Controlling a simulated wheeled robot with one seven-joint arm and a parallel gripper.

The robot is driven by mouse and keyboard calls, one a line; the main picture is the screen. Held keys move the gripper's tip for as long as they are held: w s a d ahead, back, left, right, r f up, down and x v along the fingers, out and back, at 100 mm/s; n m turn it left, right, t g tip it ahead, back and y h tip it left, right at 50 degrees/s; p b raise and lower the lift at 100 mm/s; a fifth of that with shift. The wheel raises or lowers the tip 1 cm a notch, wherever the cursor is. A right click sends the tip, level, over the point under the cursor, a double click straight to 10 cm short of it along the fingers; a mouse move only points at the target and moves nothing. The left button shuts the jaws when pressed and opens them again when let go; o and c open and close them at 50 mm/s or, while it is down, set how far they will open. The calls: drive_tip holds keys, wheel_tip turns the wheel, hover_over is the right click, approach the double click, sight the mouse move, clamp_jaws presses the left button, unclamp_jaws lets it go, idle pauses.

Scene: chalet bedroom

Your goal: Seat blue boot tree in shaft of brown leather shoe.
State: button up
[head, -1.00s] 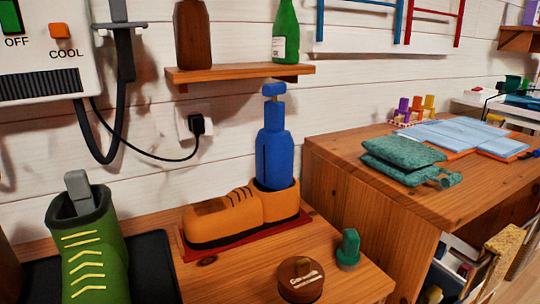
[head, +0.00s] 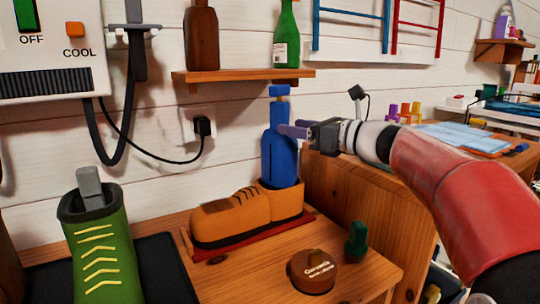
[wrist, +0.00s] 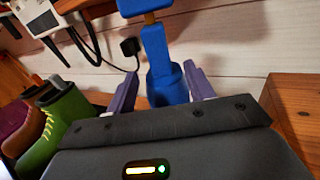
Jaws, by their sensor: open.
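The blue boot tree (head: 279,158) stands upright in the shaft of the brown leather shoe (head: 233,216), its lower end hidden inside the shaft. Its narrow upper part ends in a blue knob above a tan neck. My gripper (head: 293,128) is open at the tree's upper body, coming from the right. In the wrist view, the purple fingers of my gripper (wrist: 160,90) are spread to either side of the blue boot tree (wrist: 158,50). I cannot tell whether either finger touches it. The shoe is not clearly visible in the wrist view.
The shoe rests on a red mat (head: 210,256) on the wooden bench. A green boot (head: 100,250) stands left, a round brown tin (head: 312,272) and a green-topped item (head: 355,240) in front. A shelf (head: 240,76) with bottles hangs above.

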drive_tip(key=x, duration=0.5)
drive_tip(key=shift+w+f, duration=0.2)
drive_tip(key=shift+f, duration=0.05)
clamp_jaws()
